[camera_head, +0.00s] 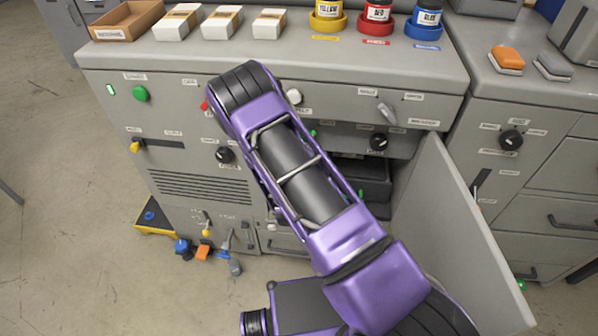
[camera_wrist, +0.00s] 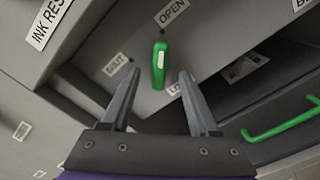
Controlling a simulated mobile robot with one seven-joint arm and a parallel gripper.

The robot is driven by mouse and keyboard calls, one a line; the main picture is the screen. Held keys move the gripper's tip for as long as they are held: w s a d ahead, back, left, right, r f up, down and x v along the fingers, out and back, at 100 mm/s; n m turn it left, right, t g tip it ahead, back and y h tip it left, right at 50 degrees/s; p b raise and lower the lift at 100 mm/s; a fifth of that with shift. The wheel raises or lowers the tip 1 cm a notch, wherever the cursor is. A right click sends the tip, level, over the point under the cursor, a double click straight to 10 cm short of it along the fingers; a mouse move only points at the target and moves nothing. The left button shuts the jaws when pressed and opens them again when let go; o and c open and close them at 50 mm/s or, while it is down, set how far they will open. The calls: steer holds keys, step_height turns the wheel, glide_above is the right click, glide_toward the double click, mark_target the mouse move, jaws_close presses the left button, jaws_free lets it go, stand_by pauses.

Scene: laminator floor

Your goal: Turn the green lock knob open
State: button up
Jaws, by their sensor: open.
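The green lock knob (camera_wrist: 159,66) is a slim upright bar with a white mark, on a grey panel in the wrist view. An OPEN label (camera_wrist: 172,12) is above it to the right and a SHUT label (camera_wrist: 117,64) to its left. Another label, at its lower right, is partly hidden by a finger. My gripper (camera_wrist: 160,73) is open and empty, with one fingertip on each side of the knob in the picture. I cannot tell how far the tips are from the panel. In the head view my arm hides the gripper; a small green piece (camera_head: 312,134) shows beside the arm.
A green handle (camera_wrist: 281,118) is at the right in the wrist view, by a dark opening. In the head view, an open grey door (camera_head: 450,230) stands right of my arm. A black knob (camera_head: 379,142) and a grey lever (camera_head: 386,109) are on the panel nearby.

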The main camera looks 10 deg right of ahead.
steer(key=v, duration=1.4)
steer(key=shift+s, duration=0.4)
steer(key=shift+w+a+r, duration=0.1)
steer(key=shift+a, duration=0.05)
